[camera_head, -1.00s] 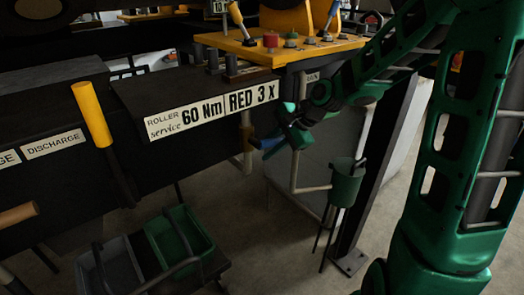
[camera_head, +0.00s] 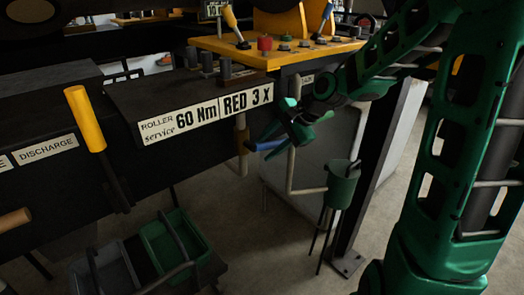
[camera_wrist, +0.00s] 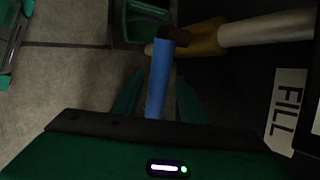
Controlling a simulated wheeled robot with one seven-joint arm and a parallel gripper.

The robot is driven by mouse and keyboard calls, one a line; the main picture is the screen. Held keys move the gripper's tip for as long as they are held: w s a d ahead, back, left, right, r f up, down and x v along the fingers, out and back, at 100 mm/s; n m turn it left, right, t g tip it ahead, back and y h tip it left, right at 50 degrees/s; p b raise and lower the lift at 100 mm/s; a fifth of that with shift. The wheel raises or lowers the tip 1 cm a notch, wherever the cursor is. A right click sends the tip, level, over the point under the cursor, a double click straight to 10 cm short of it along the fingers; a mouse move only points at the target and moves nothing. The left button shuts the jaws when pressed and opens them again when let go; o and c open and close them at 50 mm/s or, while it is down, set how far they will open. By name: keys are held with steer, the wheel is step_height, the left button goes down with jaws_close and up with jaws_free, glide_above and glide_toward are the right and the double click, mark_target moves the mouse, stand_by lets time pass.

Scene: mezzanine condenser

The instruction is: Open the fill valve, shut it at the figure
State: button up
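The fill valve has a blue lever (camera_head: 268,146) on a brass-coloured body (camera_head: 243,140), set in a pale pipe below the console. In the wrist view, the blue lever (camera_wrist: 159,80) points from the brass body (camera_wrist: 205,38) towards my gripper, across the line of the pipe. My gripper (camera_wrist: 157,98) is open, with one green finger on each side of the lever. Gaps show between lever and fingers, so it is not gripped. A FILL label (camera_wrist: 287,108) is at the right. In the head view my gripper (camera_head: 302,130) is beside the lever's outer end.
A yellow console (camera_head: 285,52) with levers and knobs is above. A green pot (camera_head: 343,185) on thin legs stands right of the valve, near a dark post (camera_head: 368,190). Green (camera_head: 178,245) and grey (camera_head: 110,270) bins are at lower left. A yellow-handled lever (camera_head: 86,118) stands at left.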

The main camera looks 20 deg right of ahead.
mark_target(273, 141)
steer(key=v, duration=0.7)
steer(key=shift+d+r, duration=0.2)
steer(key=shift+r, duration=0.05)
steer(key=shift+c, duration=0.6)
